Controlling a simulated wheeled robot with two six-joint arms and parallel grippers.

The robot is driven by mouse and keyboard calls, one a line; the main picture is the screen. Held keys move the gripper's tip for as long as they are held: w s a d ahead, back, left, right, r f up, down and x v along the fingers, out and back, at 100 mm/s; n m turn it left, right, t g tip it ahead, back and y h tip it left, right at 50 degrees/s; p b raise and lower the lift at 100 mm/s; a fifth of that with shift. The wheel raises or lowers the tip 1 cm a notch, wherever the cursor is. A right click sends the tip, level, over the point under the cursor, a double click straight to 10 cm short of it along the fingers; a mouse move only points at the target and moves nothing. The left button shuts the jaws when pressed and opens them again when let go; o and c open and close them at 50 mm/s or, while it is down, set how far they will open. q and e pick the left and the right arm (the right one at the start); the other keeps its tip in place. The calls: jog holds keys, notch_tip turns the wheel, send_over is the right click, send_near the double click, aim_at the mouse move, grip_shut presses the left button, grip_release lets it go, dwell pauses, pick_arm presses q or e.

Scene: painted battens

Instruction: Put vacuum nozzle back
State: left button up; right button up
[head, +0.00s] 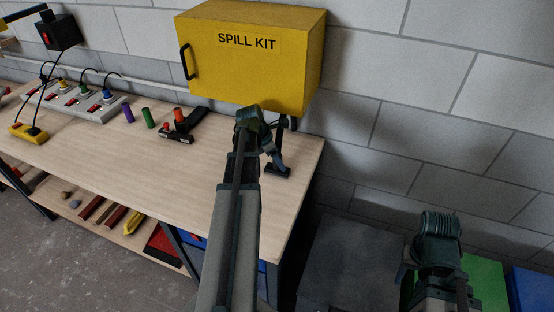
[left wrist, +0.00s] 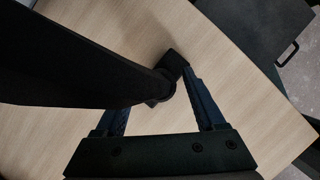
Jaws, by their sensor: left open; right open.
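A black upright piece with a flat dark foot (head: 278,171) stands near the right end of the wooden workbench. It looks like the vacuum nozzle, but I cannot be sure. My left gripper (head: 272,152) is beside it and hides part of it. In the left wrist view a thick black tube-like shape (left wrist: 80,55) ends at a small black block. My left gripper (left wrist: 155,97) is open there, its fingers to either side of the block's near end. Whether they touch it I cannot tell. My right gripper (head: 438,240) is low at the right, away from the bench, its fingers mostly hidden.
A yellow spill kit cabinet (head: 250,60) hangs on the wall close above my left arm. A black tool with red parts (head: 184,126), purple (head: 127,112) and green (head: 148,118) cylinders and a power strip (head: 82,103) sit farther left. The bench's front middle (head: 150,165) is clear.

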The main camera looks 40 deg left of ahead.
pick_arm(q)
jog(key=p+v, duration=1.1)
jog(key=v, duration=0.1)
jog(key=shift+r, duration=0.1)
jog(key=shift+d, duration=0.15)
jog(key=d+f+m+g, duration=0.1)
jog(key=d+m+g, duration=0.2)
jog(key=d+m, duration=1.7)
jog(key=s+d+m+y, duration=0.1)
jog(key=s+d+m, duration=0.1)
jog(key=d+m, duration=0.2)
jog(key=s+d+m+y, duration=0.1)
jog(key=s+d+m, duration=0.2)
jog(key=d, duration=0.8)
jog(key=s+d+m+g+y, duration=0.1)
jog(key=s+d+m, duration=0.2)
jog(key=d+m, duration=0.4)
jog(key=shift+d+f, duration=0.15)
jog(key=shift+f, duration=0.15)
